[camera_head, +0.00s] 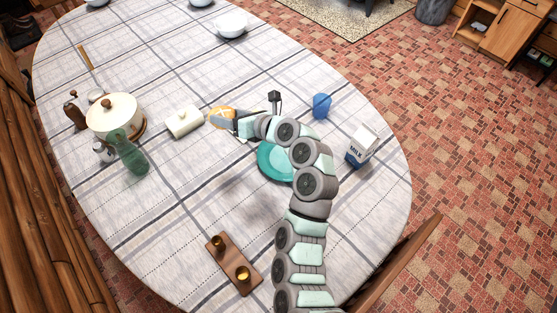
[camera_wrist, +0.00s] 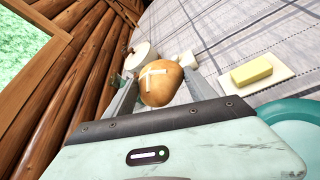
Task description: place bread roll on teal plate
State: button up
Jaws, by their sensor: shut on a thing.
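The bread roll (camera_wrist: 160,84) is round and golden-brown with a pale cross on top. In the wrist view it sits between the two fingers of my gripper (camera_wrist: 162,92), which is shut on it. In the head view the roll (camera_head: 219,114) shows as an orange-brown shape at the end of my arm, partly hidden by my gripper (camera_head: 224,119). The teal plate (camera_head: 271,165) lies on the table below and to the right of the gripper, partly covered by my arm. Its rim also shows at the right of the wrist view (camera_wrist: 284,112). No food is visible on the plate's exposed part.
Yellow butter (camera_wrist: 251,71) on a white dish lies between roll and plate. A white block-like dish (camera_head: 184,122), lidded pot (camera_head: 112,116) and green bottle (camera_head: 129,154) stand left. A blue cup (camera_head: 321,106) and milk carton (camera_head: 362,146) stand right. A wooden holder (camera_head: 233,264) is in front.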

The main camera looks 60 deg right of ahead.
jog(key=s+d+f+m+h+b, duration=0.1)
jog(key=s+d+f+h+b, duration=0.15)
jog(key=s+d, duration=1.1)
jog(key=shift+y, duration=0.45)
jog(key=f+b, duration=0.1)
jog(key=f, duration=0.4)
jog(key=s+a+f+b, duration=0.1)
jog(key=f, duration=0.4)
jog(key=a+f+b, duration=0.1)
jog(key=f, duration=0.5)
jog(key=shift+s+b, duration=0.3)
jog(key=shift+s, duration=0.1)
jog(key=shift+f+b, duration=0.75)
jog(key=shift+f, duration=1.45)
jog(key=shift+r, duration=0.1)
jog(key=o, duration=1.4)
jog(key=p+v, duration=0.4)
jog(key=v, duration=0.1)
jog(key=p+v, duration=0.5)
jog(key=v, duration=0.1)
jog(key=shift+r, duration=0.25)
jog(key=shift+s+a+p, duration=0.1)
jog(key=shift+s+p, duration=0.2)
jog(key=shift+s, duration=0.15)
